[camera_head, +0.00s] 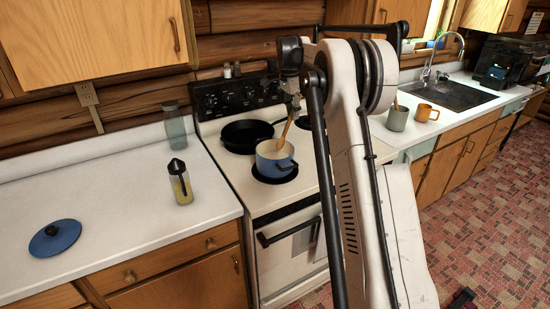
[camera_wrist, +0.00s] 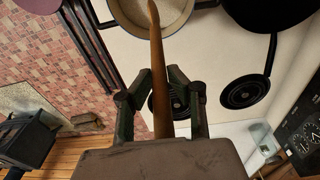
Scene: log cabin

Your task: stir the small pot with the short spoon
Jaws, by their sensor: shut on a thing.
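The small blue pot (camera_head: 268,168) sits on the front burner of the white stove, with pale contents inside. It also shows at the top of the wrist view (camera_wrist: 119,16). My gripper (camera_head: 291,103) is above the pot, partly hidden by my arm. In the wrist view my gripper (camera_wrist: 159,92) is shut on the wooden spoon (camera_wrist: 156,45). The spoon (camera_head: 285,130) slants down from my gripper, and its lower end is inside the pot. Whether it touches the pot's bottom cannot be told.
A black frying pan (camera_head: 243,134) stands behind the pot. A blue lid (camera_head: 55,238) and an oil bottle (camera_head: 181,186) are on the left counter (camera_head: 110,205). A grey mug (camera_head: 397,120) holding a wooden utensil and an orange mug (camera_head: 424,112) stand right of the stove.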

